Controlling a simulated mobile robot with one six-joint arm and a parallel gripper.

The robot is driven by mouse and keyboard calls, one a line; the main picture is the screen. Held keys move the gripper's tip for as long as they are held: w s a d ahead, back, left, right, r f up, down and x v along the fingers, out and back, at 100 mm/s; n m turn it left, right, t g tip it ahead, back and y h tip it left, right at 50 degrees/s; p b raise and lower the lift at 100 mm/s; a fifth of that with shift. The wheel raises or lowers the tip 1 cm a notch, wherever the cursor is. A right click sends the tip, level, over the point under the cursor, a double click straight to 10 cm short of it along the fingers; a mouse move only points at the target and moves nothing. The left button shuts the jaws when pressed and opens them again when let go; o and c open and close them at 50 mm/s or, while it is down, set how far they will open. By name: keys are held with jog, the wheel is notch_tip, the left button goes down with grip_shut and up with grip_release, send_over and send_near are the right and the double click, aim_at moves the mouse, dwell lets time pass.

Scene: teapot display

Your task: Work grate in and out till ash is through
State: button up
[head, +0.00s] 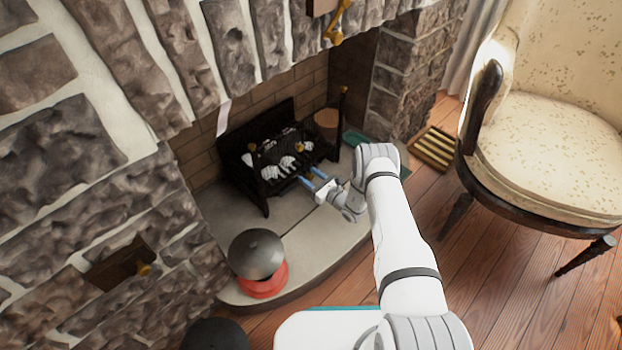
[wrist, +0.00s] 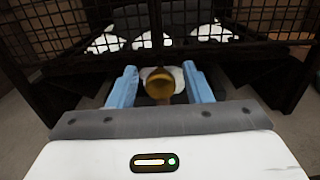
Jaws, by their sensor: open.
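The black grate (head: 262,180) stands in the fireplace, with pale white and grey lumps in it. In the wrist view its dark mesh (wrist: 60,40) fills the upper part, with white lumps behind it. A round brass knob (wrist: 160,83) faces the wrist camera at the middle front of the grate. My gripper (head: 312,178) is at the front of the grate, low over the hearth. Its two blue fingers are apart, one on each side of the knob, with gaps visible between. I cannot make out loose ash below the grate.
A grey-domed red pot (head: 263,285) stands on the pale hearth (head: 325,232), front left. A brown cylinder (head: 327,121) and a green object (head: 356,139) are right of the grate. Stone walls flank the opening.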

grip_shut()
dwell(0.5)
jog(key=shift+d, duration=0.1)
jog(key=p+v, duration=0.1)
jog(key=v, duration=0.2)
jog(key=shift+s+d+r, duration=0.1)
jog(key=shift+s+d, duration=0.15)
jog(key=shift+d, duration=0.05)
jog(key=shift+s+d, duration=0.2)
jog(key=shift+s, duration=0.05)
grip_release()
